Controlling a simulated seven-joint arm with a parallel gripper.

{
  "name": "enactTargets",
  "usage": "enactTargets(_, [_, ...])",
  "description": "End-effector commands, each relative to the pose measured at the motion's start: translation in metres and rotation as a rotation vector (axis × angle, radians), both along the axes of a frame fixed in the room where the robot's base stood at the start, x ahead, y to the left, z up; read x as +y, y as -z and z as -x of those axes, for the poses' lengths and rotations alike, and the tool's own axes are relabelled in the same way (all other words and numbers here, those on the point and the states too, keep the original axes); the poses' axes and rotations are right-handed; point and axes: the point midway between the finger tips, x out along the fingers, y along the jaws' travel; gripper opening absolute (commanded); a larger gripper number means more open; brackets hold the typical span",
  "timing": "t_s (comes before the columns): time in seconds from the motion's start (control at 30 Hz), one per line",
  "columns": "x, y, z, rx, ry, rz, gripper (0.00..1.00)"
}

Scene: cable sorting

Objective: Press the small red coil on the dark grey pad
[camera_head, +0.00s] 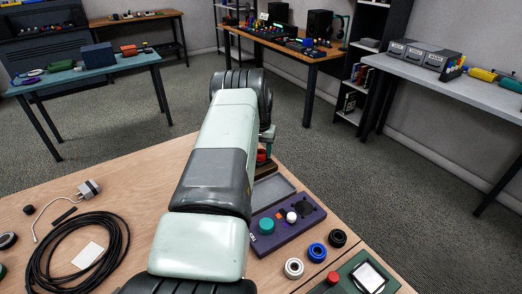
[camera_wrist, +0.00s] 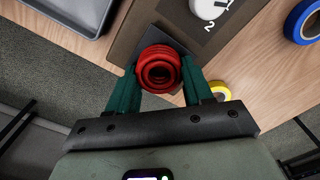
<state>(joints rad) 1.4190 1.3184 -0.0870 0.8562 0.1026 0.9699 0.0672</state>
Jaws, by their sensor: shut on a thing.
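The small red coil (camera_wrist: 160,68) is held between the green fingers of my gripper (camera_wrist: 162,85) in the wrist view. The coil is seen end-on, with its rings facing the camera. The dark grey pad (camera_wrist: 167,34) shows behind the coil on a brown board (camera_wrist: 130,30); the coil and fingers hide part of it. I cannot tell whether the coil touches the pad. In the head view my arm covers most of the gripper; a bit of the red coil (camera_head: 262,156) shows low over the brown board at the table's far edge.
A white object (camera_wrist: 208,8) sits beside a "2" marking on the board. Blue (camera_wrist: 304,22) and yellow (camera_wrist: 220,90) rings lie nearby. A grey tray (camera_head: 285,180) and a purple device (camera_head: 286,236) stand near my arm. A black cable coil (camera_head: 50,240) lies at left.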

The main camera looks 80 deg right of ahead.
Motion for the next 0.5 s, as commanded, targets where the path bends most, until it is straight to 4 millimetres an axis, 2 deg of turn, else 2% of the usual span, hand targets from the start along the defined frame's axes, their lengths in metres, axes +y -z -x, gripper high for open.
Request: enactTargets(0.5, [0.0002, 0.0080, 0.0000, 0.000, 0.000, 0.000, 0.24])
